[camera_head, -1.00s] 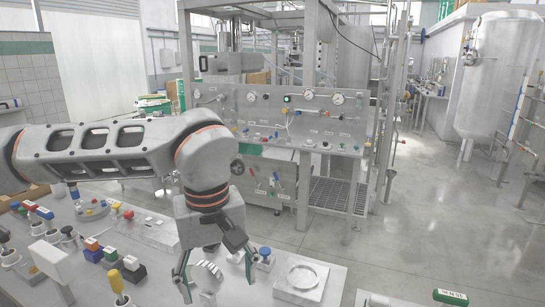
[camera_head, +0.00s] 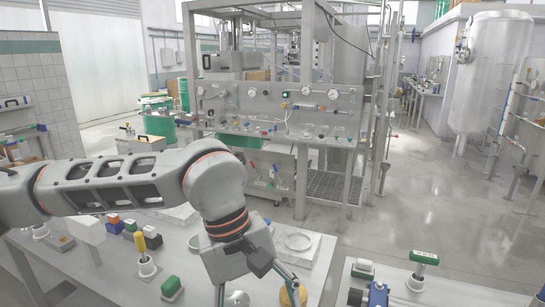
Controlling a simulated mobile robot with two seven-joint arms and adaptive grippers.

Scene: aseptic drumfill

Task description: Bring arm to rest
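My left arm (camera_head: 110,185) reaches in from the left over the near workbench and bends down at its wrist. My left gripper (camera_head: 255,292) points down at the bottom edge of the picture, its two fingers spread apart. Its fingertips are close to the lower picture edge. A yellow round piece (camera_head: 292,296) shows beside the right finger, and a pale piece (camera_head: 237,298) shows between the fingers. I cannot tell whether either is touched; no grasp shows. My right gripper is not in view.
A second table at right holds a green-handled part (camera_head: 424,258) and a blue device (camera_head: 376,294). Open floor (camera_head: 430,200) lies beyond.

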